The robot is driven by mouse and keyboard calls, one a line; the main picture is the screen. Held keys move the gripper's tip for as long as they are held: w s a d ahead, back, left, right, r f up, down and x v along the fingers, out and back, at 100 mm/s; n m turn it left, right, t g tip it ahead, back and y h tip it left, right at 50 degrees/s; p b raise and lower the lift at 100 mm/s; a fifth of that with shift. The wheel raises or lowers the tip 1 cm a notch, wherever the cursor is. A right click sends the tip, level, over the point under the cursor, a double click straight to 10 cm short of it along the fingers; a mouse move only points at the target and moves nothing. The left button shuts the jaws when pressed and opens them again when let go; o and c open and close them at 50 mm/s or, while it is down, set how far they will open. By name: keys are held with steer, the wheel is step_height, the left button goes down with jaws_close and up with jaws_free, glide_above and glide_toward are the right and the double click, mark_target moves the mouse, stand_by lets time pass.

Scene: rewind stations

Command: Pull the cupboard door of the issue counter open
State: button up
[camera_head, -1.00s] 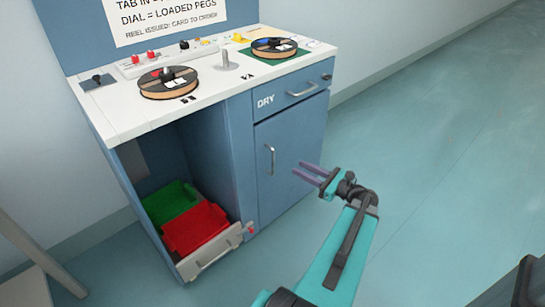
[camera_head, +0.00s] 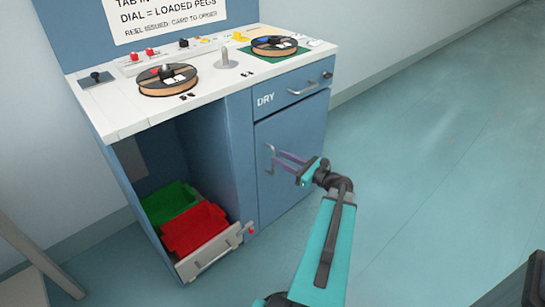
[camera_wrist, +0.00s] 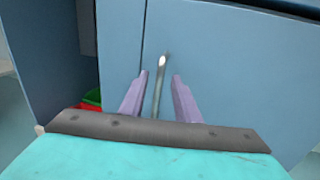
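The issue counter's blue cupboard door (camera_head: 292,185) is shut, below the drawer marked DRY. Its upright metal bar handle (camera_head: 270,158) is near the door's left edge. My gripper (camera_head: 277,158) is at the handle, its two purple fingers pointing toward the door. In the wrist view my gripper (camera_wrist: 160,88) is open, with one finger on each side of the handle (camera_wrist: 159,85). Gaps show between the handle and both fingers. The lower end of the handle is hidden behind my gripper's dark front edge.
Left of the door is an open bay with a green bin (camera_head: 168,203) and a red bin (camera_head: 195,228) behind a pale front with a handle. The drawer (camera_head: 292,92) above is shut. Reels (camera_head: 168,80) stand on the white top. The floor to the right is clear.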

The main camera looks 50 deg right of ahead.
mark_target(273, 154)
steer(key=shift+w+a+b, duration=0.15)
steer(key=shift+w+b, duration=0.05)
steer(key=shift+w, duration=0.95)
steer(key=shift+w+a+b, duration=0.1)
steer(key=shift+w+b, duration=0.05)
steer(key=shift+w, duration=0.95)
